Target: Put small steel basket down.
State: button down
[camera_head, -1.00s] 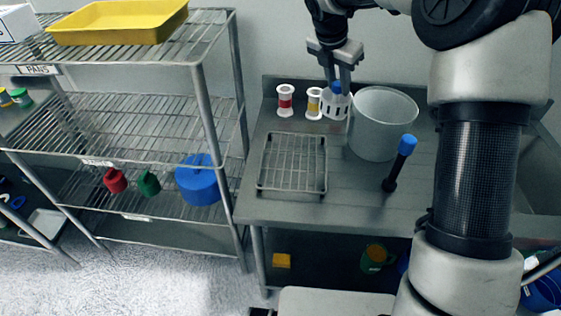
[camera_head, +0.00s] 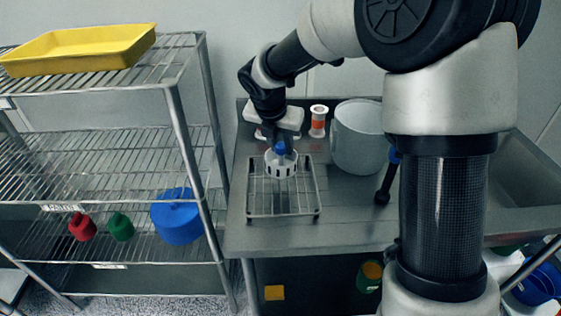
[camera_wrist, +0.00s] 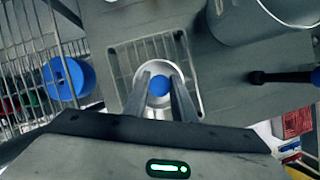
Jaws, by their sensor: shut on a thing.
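The small steel basket (camera_head: 281,164) is a light, slotted cup with a blue knob on top. My gripper (camera_head: 283,150) is shut on its blue knob and holds it upright over the wire rack (camera_head: 252,206) on the steel counter. In the wrist view the basket (camera_wrist: 159,103) sits between my two fingers (camera_wrist: 162,85), with the rack (camera_wrist: 122,56) behind it. I cannot tell whether the basket's bottom touches the rack.
A large grey pot (camera_head: 357,140) stands right of the rack, with a dark blue-topped tool (camera_head: 385,184) beside it. A spool with an orange band (camera_head: 318,122) stands behind; another is mostly hidden by my gripper. Wire shelving (camera_head: 190,120) with a blue container (camera_head: 178,217) stands left.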

aim_at(280, 154)
jog(key=shift+f+b, duration=0.4)
jog(key=shift+f, duration=1.85)
jog(key=shift+f, duration=0.15)
jog(key=c, duration=1.5)
grip_release()
jog(key=shift+o, duration=0.2)
jog(key=shift+r, duration=0.3)
jog(key=p+v, duration=0.2)
jog(key=v, duration=0.9)
jog(key=shift+s+r, duration=0.25)
jog(key=shift+r, duration=0.1)
